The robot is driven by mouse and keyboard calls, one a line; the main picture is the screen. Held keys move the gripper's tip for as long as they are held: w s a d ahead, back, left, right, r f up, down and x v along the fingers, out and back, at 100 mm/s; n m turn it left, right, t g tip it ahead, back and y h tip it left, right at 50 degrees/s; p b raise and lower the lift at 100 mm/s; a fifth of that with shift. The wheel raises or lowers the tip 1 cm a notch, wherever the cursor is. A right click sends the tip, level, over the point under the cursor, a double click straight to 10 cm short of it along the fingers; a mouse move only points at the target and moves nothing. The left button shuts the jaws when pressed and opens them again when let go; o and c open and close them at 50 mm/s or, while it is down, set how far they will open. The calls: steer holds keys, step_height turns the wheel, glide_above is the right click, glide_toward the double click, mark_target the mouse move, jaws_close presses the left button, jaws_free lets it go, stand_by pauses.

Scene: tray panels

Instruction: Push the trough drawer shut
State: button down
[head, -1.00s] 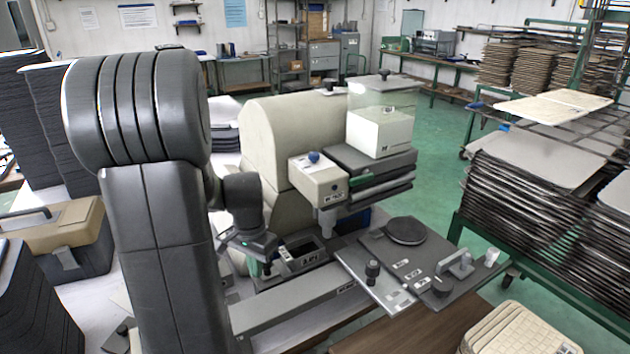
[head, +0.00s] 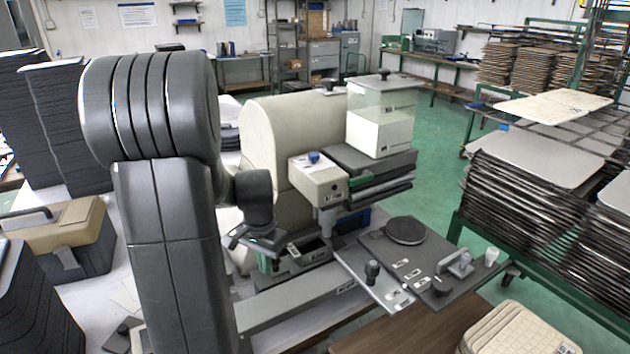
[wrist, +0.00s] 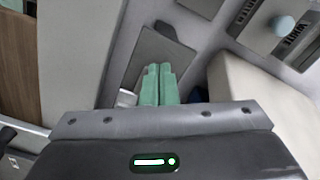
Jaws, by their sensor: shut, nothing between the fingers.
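The trough drawer (head: 317,257) is a small grey open-topped tray with a dark inside and a labelled side. It sits low under the machine's front in the head view. My gripper (head: 271,264) is at the drawer's left end, green fingers pointing down, partly hidden by my wrist. I cannot tell whether the fingers touch the drawer. In the wrist view the two green fingertips (wrist: 158,70) are together with nothing between them. A grey plate (wrist: 160,48) lies beyond them; I cannot tell whether it is part of the drawer.
The cream machine body (head: 268,135) rises behind the drawer. A beige box (head: 318,181) with a blue knob overhangs it. A grey beam (head: 285,312) runs in front, and a dark panel (head: 425,262) with fittings extends right. A tan-lidded case (head: 65,230) stands left.

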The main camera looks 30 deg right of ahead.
steer(key=shift+d, duration=0.1)
steer(key=shift+w+d+p, duration=0.1)
steer(key=shift+d+p, duration=0.2)
steer(key=shift+d, duration=1.55)
steer(key=shift+a, duration=0.65)
step_height(320, 180, up, 7)
steer(key=p, duration=0.5)
steer(key=shift+r+p, duration=0.1)
steer(key=shift+p, duration=0.2)
step_height(320, 180, down, 7)
steer(key=b, duration=0.6)
steer(key=shift+f, duration=0.2)
steer(key=shift+d+r, duration=0.1)
steer(key=shift+d, duration=0.45)
